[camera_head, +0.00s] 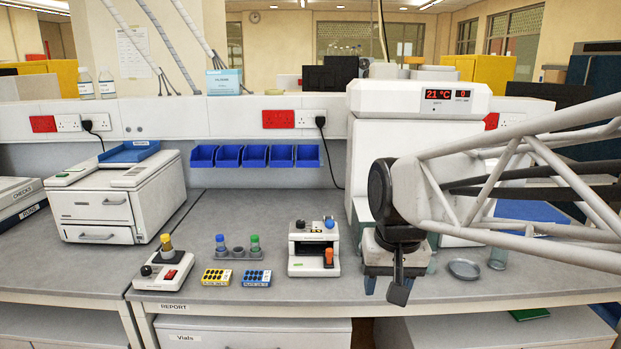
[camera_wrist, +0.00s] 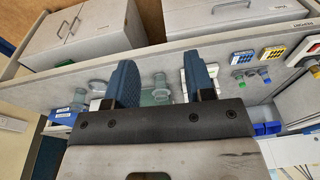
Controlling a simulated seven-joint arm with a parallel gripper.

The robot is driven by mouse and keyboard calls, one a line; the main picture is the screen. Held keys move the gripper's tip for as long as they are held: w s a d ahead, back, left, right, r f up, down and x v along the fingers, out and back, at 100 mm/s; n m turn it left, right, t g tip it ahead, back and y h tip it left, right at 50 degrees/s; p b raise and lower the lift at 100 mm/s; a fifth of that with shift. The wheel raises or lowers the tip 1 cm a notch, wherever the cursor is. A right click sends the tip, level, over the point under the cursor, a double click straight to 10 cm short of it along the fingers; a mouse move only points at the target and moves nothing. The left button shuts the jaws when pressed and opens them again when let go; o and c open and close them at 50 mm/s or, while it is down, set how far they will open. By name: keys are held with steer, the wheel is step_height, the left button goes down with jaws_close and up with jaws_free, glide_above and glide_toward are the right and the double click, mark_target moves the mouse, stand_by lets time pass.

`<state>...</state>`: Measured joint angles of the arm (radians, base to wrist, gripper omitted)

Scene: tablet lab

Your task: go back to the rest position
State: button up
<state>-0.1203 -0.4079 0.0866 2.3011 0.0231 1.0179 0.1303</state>
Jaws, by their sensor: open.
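My gripper (camera_head: 386,290) hangs fingers down over the front right part of the bench, in front of the white machine with a red display (camera_head: 420,100). In the wrist view its two blue-grey fingers (camera_wrist: 160,62) stand well apart. It is open, and no held thing shows between the fingers. A greenish glass vessel (camera_wrist: 160,90) shows in the gap beyond them, seemingly standing on the bench. My forearm reaches in from the right and hides part of the bench and the machine.
A shallow dish (camera_head: 464,268) and a small glass (camera_head: 498,259) stand right of my gripper. To the left are a small white device (camera_head: 314,248), a vial holder (camera_head: 238,253), yellow (camera_head: 216,277) and blue (camera_head: 257,278) blocks, a switch box (camera_head: 163,272) and a printer-like machine (camera_head: 117,200).

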steer(key=s+d+f, duration=0.2)
steer(key=s+d, duration=0.1)
steer(key=s, duration=0.3)
steer(key=s+d+f+t, duration=0.1)
steer(key=s+d+f, duration=0.1)
steer(key=s, duration=0.4)
steer(key=shift+s+d+f+h, duration=0.3)
steer(key=shift+d+f, duration=0.1)
steer(key=shift+f, duration=0.25)
